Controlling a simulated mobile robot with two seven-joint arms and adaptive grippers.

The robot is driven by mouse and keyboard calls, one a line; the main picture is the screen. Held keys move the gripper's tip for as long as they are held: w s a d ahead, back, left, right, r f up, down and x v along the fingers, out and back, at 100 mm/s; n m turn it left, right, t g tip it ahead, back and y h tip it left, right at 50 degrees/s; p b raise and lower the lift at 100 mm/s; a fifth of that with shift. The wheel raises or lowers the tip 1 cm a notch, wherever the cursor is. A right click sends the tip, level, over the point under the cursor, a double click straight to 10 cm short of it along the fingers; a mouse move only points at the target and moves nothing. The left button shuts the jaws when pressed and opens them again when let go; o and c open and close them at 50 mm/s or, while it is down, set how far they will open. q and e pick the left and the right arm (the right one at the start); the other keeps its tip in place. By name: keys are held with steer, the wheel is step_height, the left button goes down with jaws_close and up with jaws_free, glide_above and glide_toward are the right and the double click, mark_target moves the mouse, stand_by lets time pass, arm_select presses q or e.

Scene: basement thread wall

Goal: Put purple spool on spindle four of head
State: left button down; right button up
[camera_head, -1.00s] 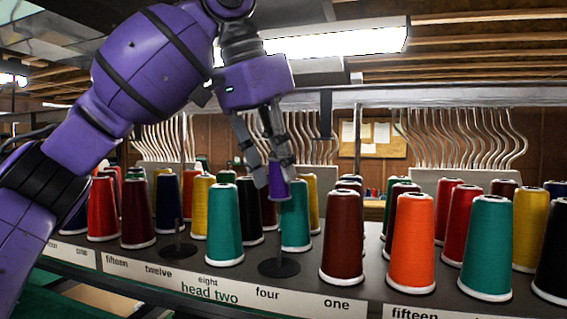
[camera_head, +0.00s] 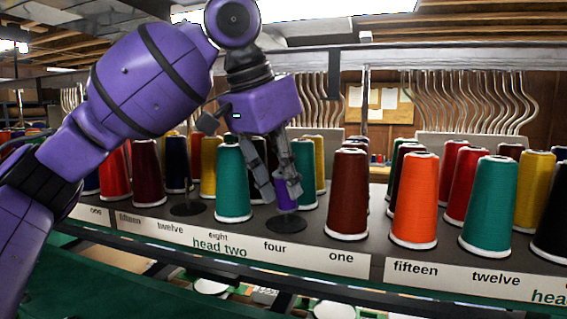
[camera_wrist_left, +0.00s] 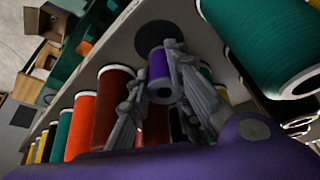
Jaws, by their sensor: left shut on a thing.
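The small purple spool (camera_head: 286,196) is held low over the round black base (camera_head: 286,225) behind the label "four" (camera_head: 275,248) on the "head two" shelf. It looks about upright. My left gripper (camera_head: 276,186) is shut on it from above, with a finger on either side. In the left wrist view the spool (camera_wrist_left: 159,68) sits between the fingers, with the black base (camera_wrist_left: 153,36) beyond its far end. The spindle pin is hidden, so I cannot tell whether the spool is around it or touching the base. My right gripper is out of view.
A teal cone (camera_head: 233,185) stands close left of the spool and a brown-red cone (camera_head: 348,195) close right. Another teal cone (camera_head: 304,175) is just behind. An empty black base (camera_head: 187,209) is further left. A front rail carries the labels.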

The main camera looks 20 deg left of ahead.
arm_select(q)
steer(key=shift+w+f, duration=0.15)
steer(key=shift+f, duration=0.35)
steer(key=shift+f, duration=0.45)
stand_by(0.6)
steer(key=c, duration=1.5)
jaws_free()
steer(key=shift+a, duration=0.1)
steer(key=shift+c, duration=0.2)
